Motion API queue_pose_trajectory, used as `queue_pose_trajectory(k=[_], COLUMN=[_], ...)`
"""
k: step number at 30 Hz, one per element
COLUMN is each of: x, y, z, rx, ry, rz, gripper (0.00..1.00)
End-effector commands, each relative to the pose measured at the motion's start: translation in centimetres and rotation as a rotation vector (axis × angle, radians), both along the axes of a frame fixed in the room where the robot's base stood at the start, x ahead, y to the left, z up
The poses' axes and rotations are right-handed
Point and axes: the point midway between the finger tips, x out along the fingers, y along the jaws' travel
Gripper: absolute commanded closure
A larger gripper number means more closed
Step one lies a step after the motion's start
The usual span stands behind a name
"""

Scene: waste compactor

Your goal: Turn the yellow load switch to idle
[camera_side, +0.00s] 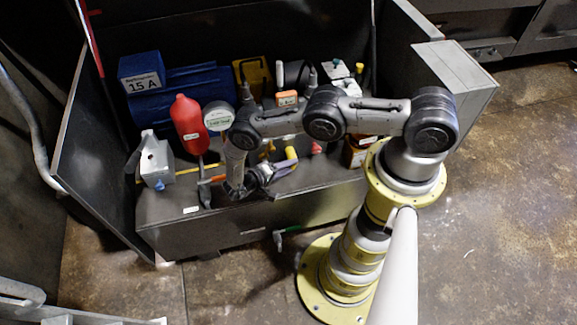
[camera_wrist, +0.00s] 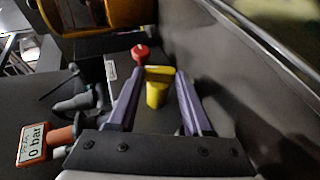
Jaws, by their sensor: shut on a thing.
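The yellow load switch (camera_wrist: 156,93) stands between the two purple fingers of my gripper (camera_wrist: 160,73) in the wrist view. The switch's base is partly hidden by the fingers there. I cannot read any idle mark on the switch.
A red knob (camera_wrist: 140,52) is close beyond the left finger. An orange gauge reading 0 bar (camera_wrist: 33,145) is at left. In the side view a red bottle (camera_side: 187,125), a blue box (camera_side: 142,73) and a grey switch box (camera_side: 157,161) stand left. A dark wall lies right in the wrist view.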

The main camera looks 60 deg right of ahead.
Motion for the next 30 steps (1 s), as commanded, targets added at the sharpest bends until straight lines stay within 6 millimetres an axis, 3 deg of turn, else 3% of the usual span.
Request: queue_pose_trajectory(k=[15, 16, 20, 30], x=[0.36, 0.36, 0.27, 0.22], y=[-0.13, -0.13, -0.12, 0.11], z=[0.02, 0.02, 0.0, 0.03], rx=[-0.013, -0.013, -0.013, -0.013], ry=[0.008, 0.008, 0.008, 0.01], rz=[0.007, 0.007, 0.005, 0.005], gripper=[1.0, 0.45, 0.21, 0.2])
